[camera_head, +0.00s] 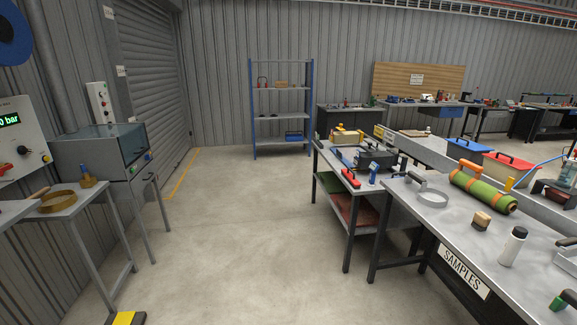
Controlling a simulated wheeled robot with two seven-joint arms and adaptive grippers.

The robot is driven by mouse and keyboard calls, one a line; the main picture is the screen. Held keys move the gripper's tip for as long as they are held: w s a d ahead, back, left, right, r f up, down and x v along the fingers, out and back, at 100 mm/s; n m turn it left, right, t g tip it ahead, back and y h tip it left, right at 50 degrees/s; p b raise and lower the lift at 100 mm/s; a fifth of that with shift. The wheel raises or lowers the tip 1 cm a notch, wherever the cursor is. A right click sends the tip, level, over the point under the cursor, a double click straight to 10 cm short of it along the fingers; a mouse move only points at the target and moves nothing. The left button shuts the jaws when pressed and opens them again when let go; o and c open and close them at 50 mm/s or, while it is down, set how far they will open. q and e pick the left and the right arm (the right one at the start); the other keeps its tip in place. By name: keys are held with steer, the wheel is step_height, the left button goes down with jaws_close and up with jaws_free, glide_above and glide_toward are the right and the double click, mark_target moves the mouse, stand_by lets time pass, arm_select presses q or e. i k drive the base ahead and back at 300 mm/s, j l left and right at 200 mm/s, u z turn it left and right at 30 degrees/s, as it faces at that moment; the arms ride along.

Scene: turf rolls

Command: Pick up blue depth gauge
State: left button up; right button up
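A small upright blue tool (373,172) stands near the front right of the middle table (339,173); it may be the blue depth gauge, but it is too small to be sure. Another blue, elongated item (341,158) lies further left on the same table. A red-handled tool (351,178) lies at the table's front edge, just left of the upright blue tool. Neither of my grippers shows in the head view.
The SAMPLES bench (408,202) at the right holds a green and orange turf roll (482,190), a metal ring (432,197), a wooden-topped block (481,221) and a white bottle (512,246). A side table (76,198) stands left. Open concrete floor (235,225) lies between.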

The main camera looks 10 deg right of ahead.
mark_target(374, 167)
steer(key=i+j+z, duration=0.1)
steer(key=i+z, duration=0.2)
steer(key=i, duration=0.5)
steer(key=i+z, duration=0.2)
steer(key=i, duration=0.35)
steer(key=i+z, duration=0.2)
steer(key=i, duration=0.35)
steer(key=i+z, duration=0.25)
steer(key=i, duration=0.25)
steer(key=i+j+z, duration=0.2)
steer(key=i, duration=0.35)
